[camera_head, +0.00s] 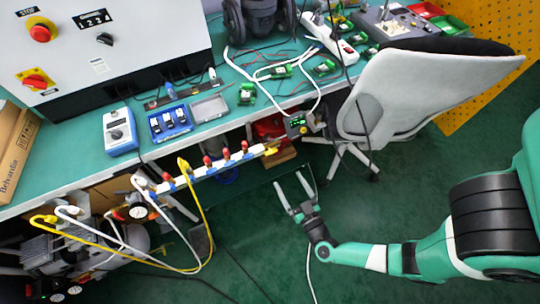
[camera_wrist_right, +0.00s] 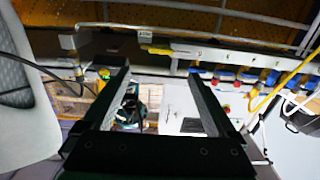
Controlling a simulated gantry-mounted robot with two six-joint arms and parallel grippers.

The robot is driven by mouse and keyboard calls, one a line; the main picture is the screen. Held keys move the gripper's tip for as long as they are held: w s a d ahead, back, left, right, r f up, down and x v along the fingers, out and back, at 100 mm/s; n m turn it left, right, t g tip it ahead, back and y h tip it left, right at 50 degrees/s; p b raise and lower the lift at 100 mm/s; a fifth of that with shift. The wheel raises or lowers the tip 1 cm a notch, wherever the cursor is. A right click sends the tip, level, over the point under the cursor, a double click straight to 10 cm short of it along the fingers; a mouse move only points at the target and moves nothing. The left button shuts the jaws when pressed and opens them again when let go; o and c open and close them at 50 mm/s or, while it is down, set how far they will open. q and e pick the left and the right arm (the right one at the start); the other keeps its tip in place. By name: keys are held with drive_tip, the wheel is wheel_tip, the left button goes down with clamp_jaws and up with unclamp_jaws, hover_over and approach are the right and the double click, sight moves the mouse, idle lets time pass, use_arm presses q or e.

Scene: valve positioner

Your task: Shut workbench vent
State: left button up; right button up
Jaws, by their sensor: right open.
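A white pipe manifold (camera_head: 212,168) runs along the front edge of the workbench, with several red knobs (camera_head: 225,153) and blue fittings on it. A yellow lever (camera_head: 270,150) sits at its right end. A yellow lever also shows in the right wrist view (camera_wrist_right: 157,50), lying roughly along the pipe. I cannot read a label that marks the vent. My right gripper (camera_head: 289,178) is open and empty, below and to the right of that lever, apart from it. In the right wrist view its fingers (camera_wrist_right: 160,75) point towards the bench edge. My left gripper is not in view.
Yellow and white hoses (camera_head: 208,230) hang from the manifold's left part towards a compressor (camera_head: 65,250). A small box with a green display (camera_head: 296,122) is at the bench edge. A grey chair (camera_head: 385,95) stands to the right.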

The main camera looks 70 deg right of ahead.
sight(272, 153)
drive_tip(key=b+x, duration=0.4)
drive_tip(key=x, duration=0.7)
drive_tip(key=shift+w+d, duration=0.15)
drive_tip(key=shift+w, duration=0.15)
